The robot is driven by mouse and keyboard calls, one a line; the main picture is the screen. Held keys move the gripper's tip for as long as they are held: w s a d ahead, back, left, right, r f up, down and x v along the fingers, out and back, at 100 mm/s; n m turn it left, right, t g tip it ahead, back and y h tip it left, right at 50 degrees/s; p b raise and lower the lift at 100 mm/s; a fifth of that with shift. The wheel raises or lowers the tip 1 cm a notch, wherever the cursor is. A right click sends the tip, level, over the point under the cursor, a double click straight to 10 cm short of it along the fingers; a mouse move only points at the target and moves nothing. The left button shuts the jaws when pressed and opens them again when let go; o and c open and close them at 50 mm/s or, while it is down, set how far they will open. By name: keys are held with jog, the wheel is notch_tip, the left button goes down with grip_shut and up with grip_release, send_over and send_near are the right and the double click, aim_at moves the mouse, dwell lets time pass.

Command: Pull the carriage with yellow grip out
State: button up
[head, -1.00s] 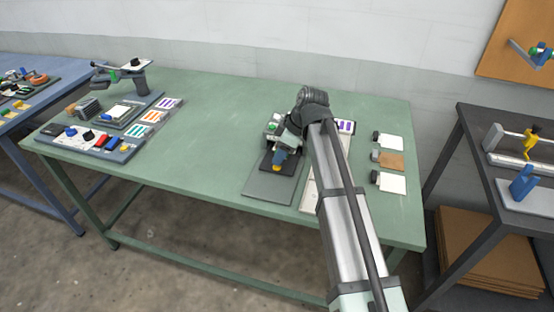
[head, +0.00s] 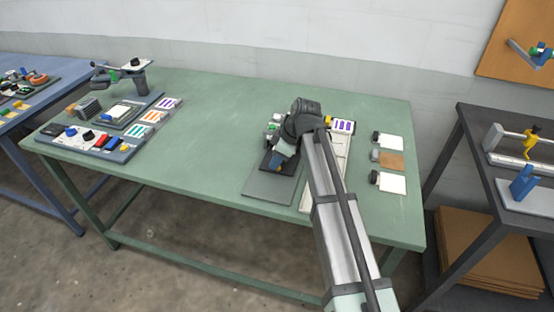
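The press stands at the front right of the green table, largely hidden behind my arm. Its grey base plate (head: 262,189) shows at the front, with a dark block (head: 266,163) behind it. My gripper (head: 278,164) is pointed down over the dark block, with a small bit of yellow beside its tips. Another small yellow part (head: 328,121) shows just right of my wrist, by a purple-striped card. I cannot tell which yellow part is the carriage's grip. The fingers are too small and covered to show whether they are open or hold anything.
A long pale strip (head: 313,195) lies beside the press, partly under my arm. A control panel (head: 90,142) is at the left. The table's middle is clear.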

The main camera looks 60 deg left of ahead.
grip_shut()
jog(key=s+d, duration=0.7)
dwell(0.3)
jog(key=o, duration=0.5)
grip_release()
jog(key=shift+o, duration=0.2)
jog(key=shift+w, duration=0.1)
